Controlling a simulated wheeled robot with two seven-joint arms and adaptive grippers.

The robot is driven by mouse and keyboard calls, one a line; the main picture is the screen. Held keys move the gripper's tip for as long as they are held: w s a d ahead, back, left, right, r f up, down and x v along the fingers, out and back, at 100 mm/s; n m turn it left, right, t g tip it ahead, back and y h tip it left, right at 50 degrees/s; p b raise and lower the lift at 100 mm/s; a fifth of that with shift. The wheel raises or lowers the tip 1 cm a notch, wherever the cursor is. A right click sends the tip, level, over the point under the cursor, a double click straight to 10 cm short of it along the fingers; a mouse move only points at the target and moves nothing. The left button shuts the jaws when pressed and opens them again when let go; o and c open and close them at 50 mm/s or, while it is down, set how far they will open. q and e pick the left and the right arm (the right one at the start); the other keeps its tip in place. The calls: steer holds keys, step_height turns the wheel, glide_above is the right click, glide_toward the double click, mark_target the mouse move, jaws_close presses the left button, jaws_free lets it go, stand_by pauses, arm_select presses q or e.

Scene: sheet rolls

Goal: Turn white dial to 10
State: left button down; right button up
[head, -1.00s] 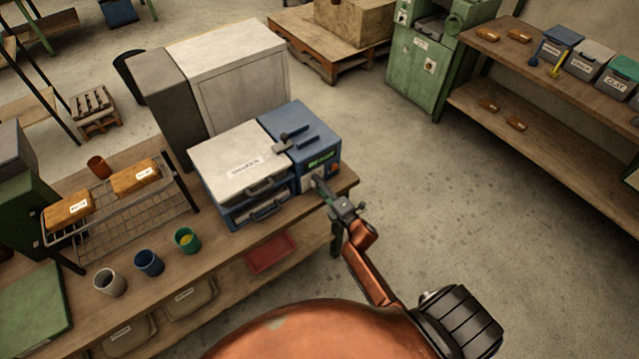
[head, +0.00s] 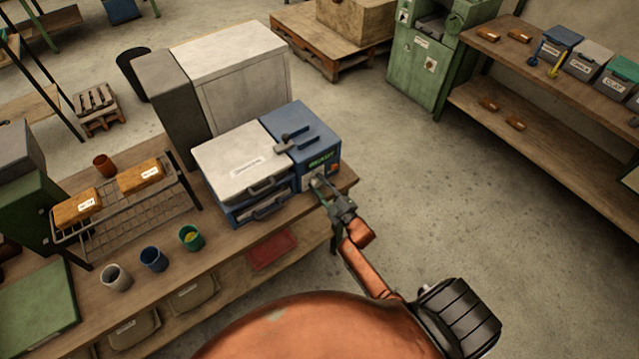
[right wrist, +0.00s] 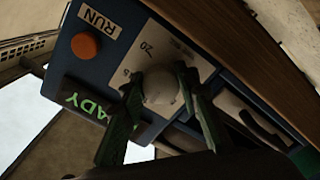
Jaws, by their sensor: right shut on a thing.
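The white dial (right wrist: 161,88) is on the front panel of the blue-and-white machine. In the right wrist view it sits between the two fingers of my right gripper (right wrist: 158,100), which are shut on it. A scale plate around it shows the number 20; other marks are partly hidden by the fingers, and I cannot tell where the dial points. In the head view my right gripper (head: 324,187) reaches the front of the blue part of the machine (head: 312,135) and covers most of the dial. My left gripper is not in view.
An orange button (right wrist: 86,45) with a RUN label and a green lit display (right wrist: 85,101) are close to the dial. Three cups, including a blue cup (head: 152,259), and a wire rack (head: 125,215) stand on the bench to the left. Open floor lies right of the bench.

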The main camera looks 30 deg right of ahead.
steer(key=shift+f, duration=0.1)
stand_by(0.3)
steer(key=o, duration=1.2)
steer(key=shift+c, duration=0.2)
steer(key=shift+s, duration=0.1)
steer(key=s, duration=1.1)
steer(key=shift+s+d, duration=0.4)
steer(key=shift+d, duration=0.05)
